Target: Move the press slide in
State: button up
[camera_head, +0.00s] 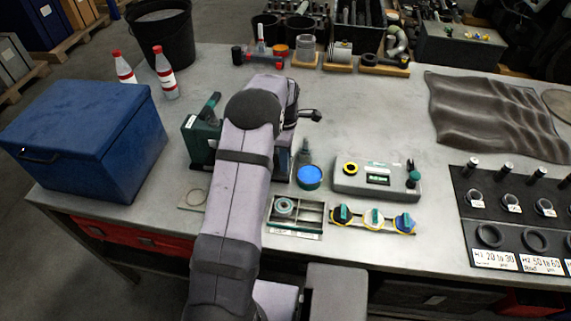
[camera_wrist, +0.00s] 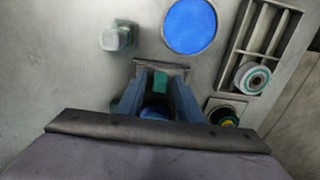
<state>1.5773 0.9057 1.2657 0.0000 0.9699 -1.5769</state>
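The press is probably the dark green machine (camera_head: 201,136) with a lever, left of my arm in the head view. My arm covers much of it, and I cannot make out its slide for certain. My gripper is hidden behind the arm in the head view. In the wrist view, the two blue-grey fingers of my gripper (camera_wrist: 160,84) stand apart with a small green piece (camera_wrist: 160,79) between them, near a grey plate (camera_wrist: 175,68). A blue round part lies lower between them. I cannot tell whether the fingers touch the green piece.
A blue-topped round container (camera_head: 309,177), a compartment tray (camera_head: 311,234) and a grey box with a level (camera_head: 376,181) stand right of my arm. A blue chest (camera_head: 85,140) and two red-capped bottles (camera_head: 165,72) are left.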

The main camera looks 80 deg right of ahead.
grip_shut()
jog(key=shift+w, duration=0.1)
jog(key=shift+w, duration=2.2)
jog(key=shift+w+p, duration=0.35)
jog(key=shift+w, duration=1.8)
jog(key=shift+w, duration=1.95)
jog(key=shift+o, duration=0.4)
grip_release()
jog(key=shift+s, duration=0.1)
